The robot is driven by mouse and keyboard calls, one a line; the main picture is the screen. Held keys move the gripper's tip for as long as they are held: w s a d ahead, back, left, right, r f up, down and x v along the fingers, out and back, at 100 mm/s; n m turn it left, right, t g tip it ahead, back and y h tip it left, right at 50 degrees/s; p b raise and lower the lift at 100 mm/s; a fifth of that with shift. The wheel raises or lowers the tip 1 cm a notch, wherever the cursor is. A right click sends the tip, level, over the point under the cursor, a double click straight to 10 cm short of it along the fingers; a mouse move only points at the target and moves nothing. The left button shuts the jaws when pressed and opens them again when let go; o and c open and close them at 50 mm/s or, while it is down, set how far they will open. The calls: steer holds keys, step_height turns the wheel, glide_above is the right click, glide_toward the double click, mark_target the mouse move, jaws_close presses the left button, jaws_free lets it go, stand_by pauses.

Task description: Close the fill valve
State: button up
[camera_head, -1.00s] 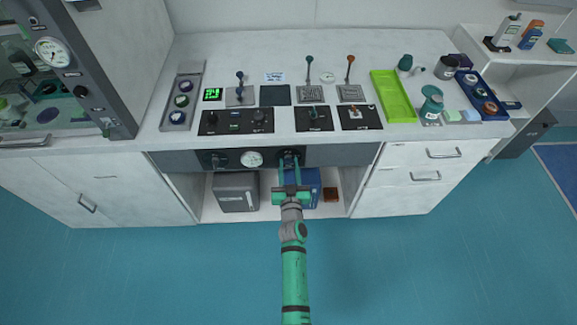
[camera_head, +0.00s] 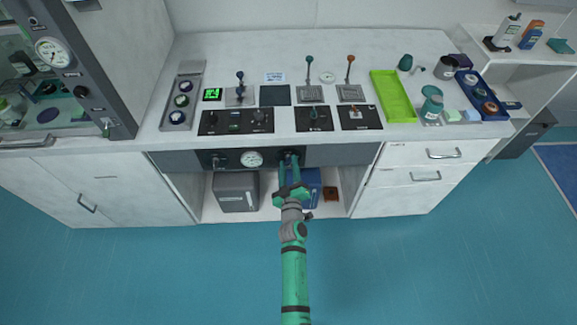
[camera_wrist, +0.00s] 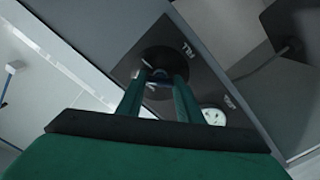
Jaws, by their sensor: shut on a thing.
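The fill valve is a dark round knob (camera_wrist: 168,62) on the black panel under the worktop, with lettering that looks like "FILL" beside it in the wrist view. My gripper (camera_head: 289,160) reaches up to it from the front in the head view. In the wrist view its two green fingers (camera_wrist: 157,80) are shut on the valve's handle, which is mostly hidden between them. The wrist view is tilted, so the panel runs diagonally.
A white gauge (camera_head: 251,159) and another dark knob (camera_head: 219,160) sit left on the same panel. Below, a grey box (camera_head: 236,191), a blue box (camera_head: 311,187) and a small brown block (camera_head: 330,194) stand in the open bay. The floor in front is clear.

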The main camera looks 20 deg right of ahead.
steer(key=n, duration=1)
steer(key=shift+n, duration=0.4)
stand_by(0.4)
steer(key=o, duration=1.1)
steer(key=shift+w, duration=0.15)
steer(key=shift+a, duration=0.15)
steer(key=v, duration=1)
steer(key=shift+s+a, duration=0.15)
steer(key=shift+s, duration=0.2)
